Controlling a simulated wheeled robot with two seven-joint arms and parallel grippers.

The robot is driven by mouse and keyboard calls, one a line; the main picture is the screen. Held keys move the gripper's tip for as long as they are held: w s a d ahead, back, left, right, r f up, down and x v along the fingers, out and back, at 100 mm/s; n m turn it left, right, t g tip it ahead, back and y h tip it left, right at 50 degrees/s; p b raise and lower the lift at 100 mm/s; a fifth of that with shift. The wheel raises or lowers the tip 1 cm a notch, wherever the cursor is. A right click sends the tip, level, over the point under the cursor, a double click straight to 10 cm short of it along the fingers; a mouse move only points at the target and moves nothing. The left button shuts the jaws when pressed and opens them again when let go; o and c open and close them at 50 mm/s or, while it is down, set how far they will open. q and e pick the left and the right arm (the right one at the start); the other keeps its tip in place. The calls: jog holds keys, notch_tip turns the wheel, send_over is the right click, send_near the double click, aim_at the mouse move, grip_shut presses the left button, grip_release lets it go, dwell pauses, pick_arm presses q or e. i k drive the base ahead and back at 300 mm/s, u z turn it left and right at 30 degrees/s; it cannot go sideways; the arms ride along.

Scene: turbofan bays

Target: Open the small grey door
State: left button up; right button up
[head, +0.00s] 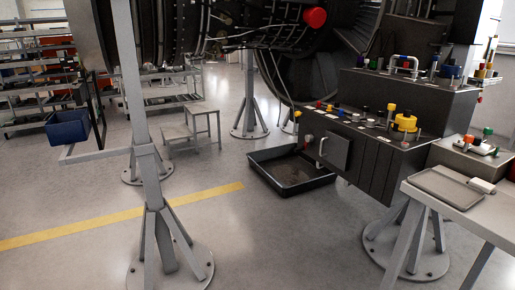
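The small grey door (336,153) is a square panel on the front face of a dark equipment box (375,165), right of centre in the head view. It looks shut, nearly flush with the face. A light vertical handle (321,147) stands at its left edge. Neither of my grippers shows in the head view, and nothing touches the door.
A black drip tray (278,188) lies on the floor below and left of the door. A grey stand (155,200) rises at left. A table (455,195) with a grey tray is at right. The middle floor is open.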

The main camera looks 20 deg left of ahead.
aim_at(336, 147)
jog(key=u, duration=0.6)
jog(key=i, duration=0.6)
jog(key=u, duration=1)
jog(key=i, duration=1.15)
jog(key=z, duration=0.2)
